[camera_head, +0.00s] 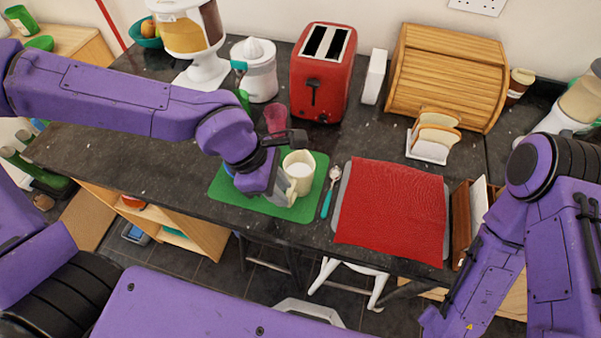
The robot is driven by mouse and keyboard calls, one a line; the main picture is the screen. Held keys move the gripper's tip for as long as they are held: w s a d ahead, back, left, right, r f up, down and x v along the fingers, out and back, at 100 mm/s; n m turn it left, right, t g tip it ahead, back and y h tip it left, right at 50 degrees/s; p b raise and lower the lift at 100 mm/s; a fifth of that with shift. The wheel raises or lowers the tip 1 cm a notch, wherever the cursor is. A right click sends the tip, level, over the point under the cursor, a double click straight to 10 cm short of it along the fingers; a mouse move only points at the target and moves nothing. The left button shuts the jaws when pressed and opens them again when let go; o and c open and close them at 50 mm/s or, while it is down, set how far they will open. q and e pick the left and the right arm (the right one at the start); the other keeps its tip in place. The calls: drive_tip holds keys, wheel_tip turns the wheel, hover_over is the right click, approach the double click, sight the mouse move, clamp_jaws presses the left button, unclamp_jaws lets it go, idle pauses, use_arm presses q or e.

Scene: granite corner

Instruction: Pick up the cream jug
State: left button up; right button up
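The cream jug (299,166) is a small cream-coloured vessel with a white inside. It stands on the green mat (228,195) near the counter's front edge. My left gripper (291,168) is at the jug's left side, with its fingers spread apart. One dark finger is behind the jug's rim and a grey one is at its near left side. I cannot tell whether either finger touches the jug. The gripper hides part of the jug's left side. My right arm shows at the right, but its gripper is out of view.
A pink cup (276,121) stands just behind the gripper. A spoon with a teal handle (328,199) lies right of the jug. A red toaster (322,75) and a white juicer (258,72) stand behind.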

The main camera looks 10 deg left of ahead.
use_arm(q)
drive_tip(key=x, duration=0.5)
drive_tip(key=shift+f, duration=0.2)
drive_tip(key=shift+d+f, duration=0.2)
drive_tip(key=shift+d, duration=0.15)
clamp_jaws()
drive_tip(key=shift+r, duration=0.1)
